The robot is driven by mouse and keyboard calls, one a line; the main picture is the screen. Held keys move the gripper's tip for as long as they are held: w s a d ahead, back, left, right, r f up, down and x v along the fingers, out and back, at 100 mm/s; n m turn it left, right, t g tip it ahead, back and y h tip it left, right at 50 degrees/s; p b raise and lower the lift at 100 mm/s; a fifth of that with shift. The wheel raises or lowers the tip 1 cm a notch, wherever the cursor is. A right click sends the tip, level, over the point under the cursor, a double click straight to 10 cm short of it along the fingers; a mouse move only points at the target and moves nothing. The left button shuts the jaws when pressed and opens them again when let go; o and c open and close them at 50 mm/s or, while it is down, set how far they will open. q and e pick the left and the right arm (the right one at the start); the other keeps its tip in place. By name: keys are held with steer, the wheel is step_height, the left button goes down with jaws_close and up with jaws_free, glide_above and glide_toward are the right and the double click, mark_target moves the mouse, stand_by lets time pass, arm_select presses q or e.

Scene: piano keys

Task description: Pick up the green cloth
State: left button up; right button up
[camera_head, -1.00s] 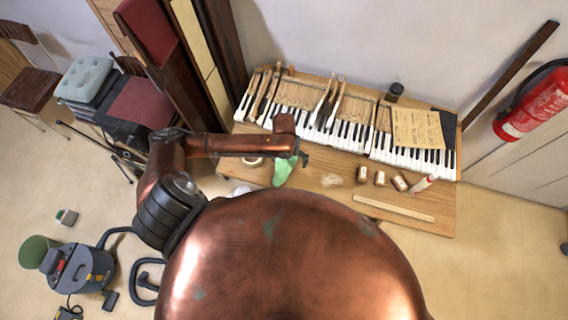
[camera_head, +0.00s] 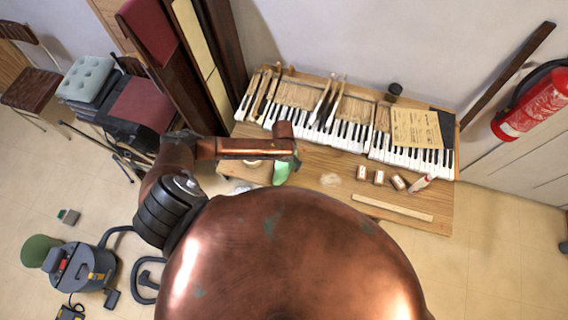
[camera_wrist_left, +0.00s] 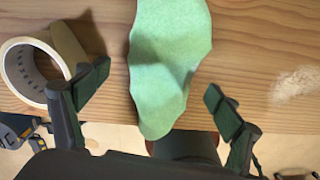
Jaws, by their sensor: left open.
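The green cloth (camera_wrist_left: 165,70) lies on the wooden table and hangs down over its front edge in the left wrist view. In the head view the cloth (camera_head: 281,173) shows just below my left gripper (camera_head: 293,160), partly hidden by it. In the left wrist view my left gripper (camera_wrist_left: 155,100) is open, with one finger on each side of the cloth's lower part. The cloth shows between the fingers, and neither visibly touches it. My right gripper is not in view.
A roll of tape (camera_wrist_left: 30,75) lies beside the left finger. On the table (camera_head: 390,222) are piano keys (camera_head: 350,135), small boxes (camera_head: 379,177), a glue bottle (camera_head: 421,183) and a wooden strip (camera_head: 392,207). Sawdust (camera_wrist_left: 298,82) lies right of the cloth.

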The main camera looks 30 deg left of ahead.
arm_select(q)
steer(key=shift+c, duration=0.6)
steer(key=c, duration=1.1)
steer(key=shift+r, duration=0.15)
